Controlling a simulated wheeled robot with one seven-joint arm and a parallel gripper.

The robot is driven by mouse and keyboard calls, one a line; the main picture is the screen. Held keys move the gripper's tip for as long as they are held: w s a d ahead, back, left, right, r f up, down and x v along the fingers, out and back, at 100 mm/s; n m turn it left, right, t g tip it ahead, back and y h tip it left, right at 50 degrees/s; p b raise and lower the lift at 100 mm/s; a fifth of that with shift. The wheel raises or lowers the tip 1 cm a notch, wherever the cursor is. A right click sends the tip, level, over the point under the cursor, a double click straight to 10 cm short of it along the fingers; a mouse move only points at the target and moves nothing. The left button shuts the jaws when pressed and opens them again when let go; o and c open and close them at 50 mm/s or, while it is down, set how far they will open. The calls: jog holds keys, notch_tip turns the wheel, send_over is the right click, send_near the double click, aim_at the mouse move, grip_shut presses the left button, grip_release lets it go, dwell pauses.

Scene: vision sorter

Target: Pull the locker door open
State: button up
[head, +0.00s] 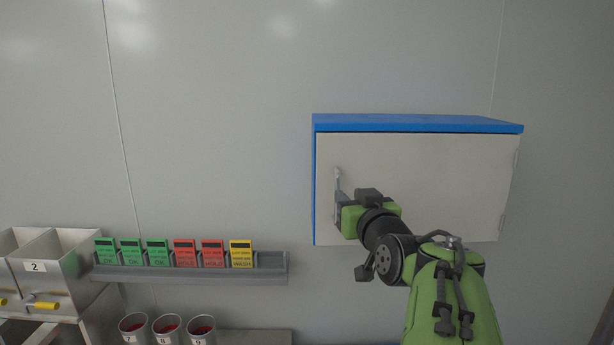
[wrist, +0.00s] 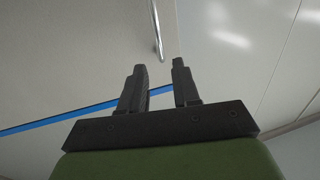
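The locker (head: 418,124) is a wall-mounted box with a blue body and a pale grey door (head: 440,180), which is shut. A metal bar handle (head: 338,178) stands upright near the door's left edge. My gripper (head: 338,205) is at the lower part of the handle, and its fingers are partly hidden in the head view. In the wrist view my gripper (wrist: 160,75) has its two fingers apart with a gap between them. The handle (wrist: 157,30) shows just beyond the fingertips, lined up with the gap. No contact is visible there.
A grey wall rack (head: 190,273) with green, red and yellow cards (head: 241,254) is at lower left. Metal cups (head: 167,328) stand below it, and a metal bin (head: 45,265) labelled 2 is at far left. The wall left of the locker is clear.

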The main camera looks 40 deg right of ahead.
aim_at(339, 185)
jog(key=p+x, duration=0.2)
jog(key=x, duration=0.6)
jog(key=shift+r+p, duration=0.1)
jog(key=shift+p, duration=0.25)
jog(key=shift+w+d, duration=0.35)
jog(key=shift+w, duration=0.15)
jog(key=shift+s+a, duration=0.1)
grip_shut()
